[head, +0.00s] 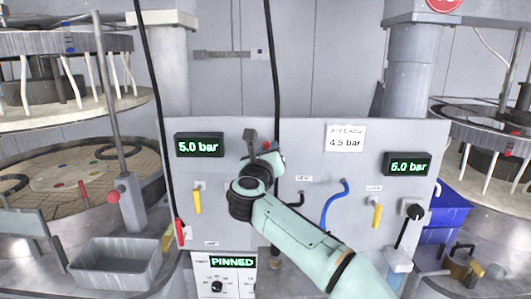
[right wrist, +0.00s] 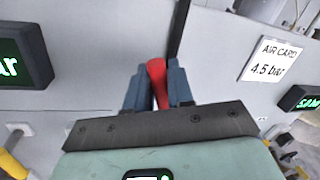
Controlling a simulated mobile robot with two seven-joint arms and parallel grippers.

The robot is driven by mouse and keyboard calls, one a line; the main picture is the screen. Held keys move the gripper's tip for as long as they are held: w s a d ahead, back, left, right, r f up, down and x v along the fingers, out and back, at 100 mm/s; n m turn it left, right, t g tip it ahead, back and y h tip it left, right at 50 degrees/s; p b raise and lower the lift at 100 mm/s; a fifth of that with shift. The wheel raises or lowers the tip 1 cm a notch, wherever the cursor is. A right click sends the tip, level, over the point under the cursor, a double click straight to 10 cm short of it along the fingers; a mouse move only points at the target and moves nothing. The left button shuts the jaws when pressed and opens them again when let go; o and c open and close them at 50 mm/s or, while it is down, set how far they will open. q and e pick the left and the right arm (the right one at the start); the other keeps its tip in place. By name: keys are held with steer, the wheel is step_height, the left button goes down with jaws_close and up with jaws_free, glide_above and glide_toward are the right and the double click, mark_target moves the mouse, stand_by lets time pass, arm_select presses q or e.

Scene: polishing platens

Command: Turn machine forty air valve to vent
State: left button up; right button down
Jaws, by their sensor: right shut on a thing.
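My right gripper (head: 264,155) reaches up to the grey panel and is partly hidden behind my own wrist. In the right wrist view its two blue fingers (right wrist: 154,76) are shut on a red handle (right wrist: 157,88), whose top shows between them. A bit of red also shows at the gripper in the head view (head: 266,146). The handle's base and any machine number are hidden or unreadable. A small label (head: 304,178), seemingly VENT, is to the right of the gripper. My left gripper is not in view.
The panel carries two 5.0 bar displays (head: 199,145) (head: 408,164), a 4.5 bar card (head: 345,138), yellow handles (head: 197,201) (head: 377,214) and a blue handle (head: 333,206). Black hoses (head: 272,75) hang in front. A PINNED display (head: 233,262) sits below. A grey tray (head: 115,262) stands left.

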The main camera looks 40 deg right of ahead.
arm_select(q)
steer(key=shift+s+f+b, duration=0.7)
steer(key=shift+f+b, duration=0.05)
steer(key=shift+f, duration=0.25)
arm_select(e)
steer(key=w+a+f+n+t, duration=0.1)
steer(key=f+n, duration=0.1)
steer(key=n, duration=0.6)
steer(key=w+a+f+n+t+y, duration=0.1)
steer(key=a+f+n+t, duration=0.1)
steer(key=n, duration=0.6)
steer(key=shift+w+f+t+y, duration=0.25)
steer(key=shift+f+t+y, duration=0.05)
steer(key=shift+f, duration=0.55)
steer(key=c, duration=1.1)
jaws_free()
steer(key=shift+c, duration=0.2)
arm_select(q)
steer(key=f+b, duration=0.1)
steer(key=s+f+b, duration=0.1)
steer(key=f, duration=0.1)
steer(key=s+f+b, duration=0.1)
steer(key=b, duration=0.1)
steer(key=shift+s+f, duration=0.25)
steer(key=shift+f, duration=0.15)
arm_select(e)
steer(key=v, duration=1.3)
steer(key=shift+s, duration=0.15)
